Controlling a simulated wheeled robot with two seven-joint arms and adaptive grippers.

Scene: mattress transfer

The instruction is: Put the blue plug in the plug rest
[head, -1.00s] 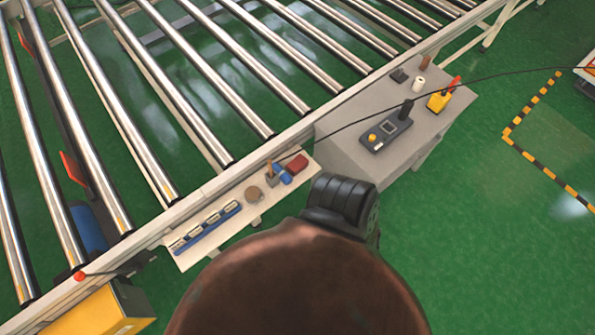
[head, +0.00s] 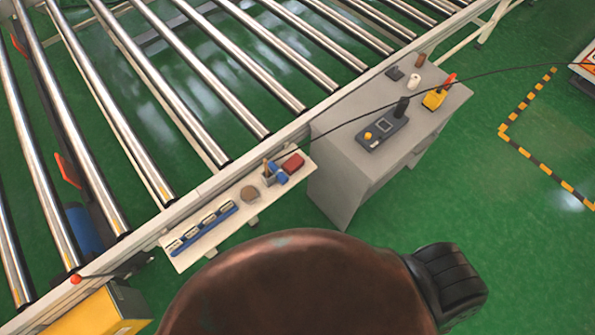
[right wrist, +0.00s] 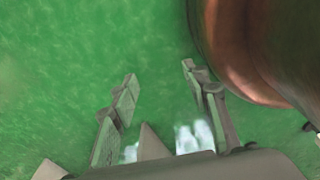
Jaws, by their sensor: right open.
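A small blue piece (head: 279,173), which looks like the blue plug, is on the narrow white shelf (head: 208,246) beside the roller conveyor. A black cable passes close to it. A small grey block (head: 268,178) touches or adjoins its left side; I cannot tell whether this is the plug rest or whether the plug sits in it. My right gripper (right wrist: 160,78) shows in the right wrist view, open and empty, with only green floor between its fingers. It is apart from the shelf things. No gripper fingers show in the head view, and my left gripper is out of sight.
The shelf also holds a blue rail (head: 203,230) with several pale pieces, a brown disc (head: 249,193) and a red block (head: 293,162). A grey cabinet (head: 350,150) with a control box (head: 383,130) stands to the right. The cable (head: 440,92) crosses above it. Open floor lies right.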

